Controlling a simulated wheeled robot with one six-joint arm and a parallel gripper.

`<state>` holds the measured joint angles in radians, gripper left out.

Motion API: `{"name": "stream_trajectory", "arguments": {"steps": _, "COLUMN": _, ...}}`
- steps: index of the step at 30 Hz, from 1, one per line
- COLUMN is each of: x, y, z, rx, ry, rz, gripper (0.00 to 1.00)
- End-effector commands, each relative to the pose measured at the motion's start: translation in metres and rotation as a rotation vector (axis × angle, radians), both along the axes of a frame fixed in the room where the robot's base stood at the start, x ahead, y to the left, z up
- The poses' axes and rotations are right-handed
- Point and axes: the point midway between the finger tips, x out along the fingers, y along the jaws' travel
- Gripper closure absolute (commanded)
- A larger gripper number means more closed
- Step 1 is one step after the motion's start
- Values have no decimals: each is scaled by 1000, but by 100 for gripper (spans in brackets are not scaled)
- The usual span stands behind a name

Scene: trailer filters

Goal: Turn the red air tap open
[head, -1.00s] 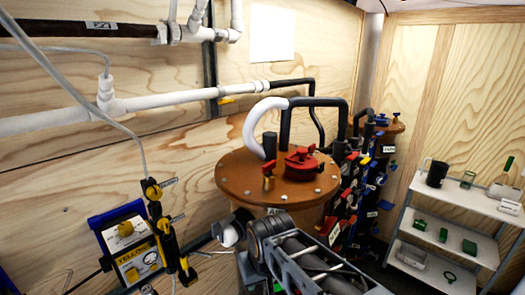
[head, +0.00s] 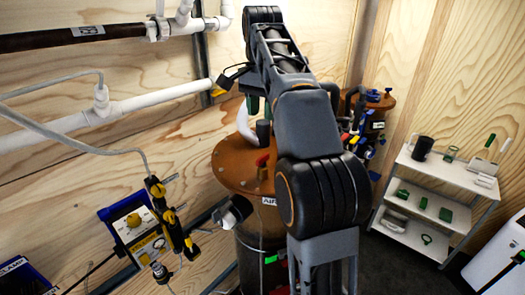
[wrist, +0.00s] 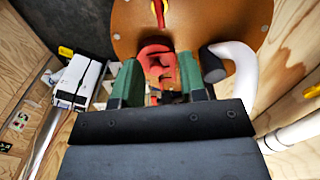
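The red air tap (head: 263,160) is a small red handle on a brass fitting on the brown round lid (head: 229,174) of a filter vessel, above an AIR label (head: 269,201). In the wrist view the tap (wrist: 159,12) is at the top edge, beyond my fingertips. My gripper (head: 254,104) is above the far part of the lid, apart from the tap. Its green fingers (wrist: 157,80) are spread with a gap between them. A larger red fitting (wrist: 155,60) on the lid shows through that gap; my arm hides it in the head view.
A white hose with a dark end (wrist: 232,65) rises close beside my gripper. White pipes (head: 130,113) run along the wooden wall. A yellow box (head: 136,228) stands at left. A second brown-topped vessel (head: 380,98) and a white shelf (head: 445,178) are at right.

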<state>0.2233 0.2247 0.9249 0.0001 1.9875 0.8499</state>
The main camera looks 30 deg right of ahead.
Motion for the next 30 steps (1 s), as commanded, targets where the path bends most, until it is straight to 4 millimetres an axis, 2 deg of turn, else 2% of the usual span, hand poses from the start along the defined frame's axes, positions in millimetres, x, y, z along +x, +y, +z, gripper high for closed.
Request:
{"name": "stream_trajectory", "arguments": {"steps": 5, "x": 0, "y": -2, "z": -10, "rx": 1, "ry": 6, "rz": -23, "gripper": 62}}
{"name": "stream_trajectory", "arguments": {"steps": 21, "x": -1, "y": -2, "z": -101, "rx": 2, "ry": 8, "rz": -22, "gripper": 62}}
{"name": "stream_trajectory", "arguments": {"steps": 30, "x": 0, "y": -2, "z": -129, "rx": 1, "ry": 5, "rz": -21, "gripper": 62}}
